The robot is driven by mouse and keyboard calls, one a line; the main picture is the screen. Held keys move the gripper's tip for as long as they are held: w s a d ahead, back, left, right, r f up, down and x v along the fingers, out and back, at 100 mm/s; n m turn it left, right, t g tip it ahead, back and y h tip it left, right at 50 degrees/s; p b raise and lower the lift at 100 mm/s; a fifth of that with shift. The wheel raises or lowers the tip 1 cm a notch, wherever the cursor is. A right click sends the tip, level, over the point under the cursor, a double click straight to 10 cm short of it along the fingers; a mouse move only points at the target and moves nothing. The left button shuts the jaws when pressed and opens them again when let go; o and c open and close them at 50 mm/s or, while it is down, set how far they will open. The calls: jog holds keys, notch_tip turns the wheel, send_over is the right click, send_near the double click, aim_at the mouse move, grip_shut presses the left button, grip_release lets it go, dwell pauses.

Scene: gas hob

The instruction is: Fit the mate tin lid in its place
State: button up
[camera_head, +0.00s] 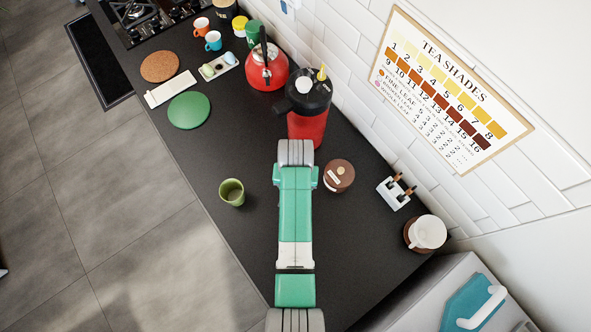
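I cannot tell for sure which thing is the mate tin lid. An open green cylindrical vessel (232,193) stands on the dark counter to the left of my arm. A round brown tin-like thing (339,178) with a pale label and a small knob-like spot on top stands to the right of my arm. A flat green disc (189,110) lies farther up the counter. My green and white arm reaches up the middle of the view and ends at a grey joint just below the red flask. My gripper's fingers are hidden under the arm.
A red flask (306,122) with a black top stands just beyond my arm's end, and a red kettle (267,72) behind it. A white holder (396,194) and a white cup (429,232) are near the tiled wall. The counter left of my arm is mostly clear.

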jog(key=shift+f+b, duration=0.3)
jog(key=shift+f, duration=0.2)
dwell(0.8)
jog(key=o, duration=1.1)
jog(key=shift+c, duration=0.2)
notch_tip(320, 180, up, 8)
jog(key=shift+f, duration=0.1)
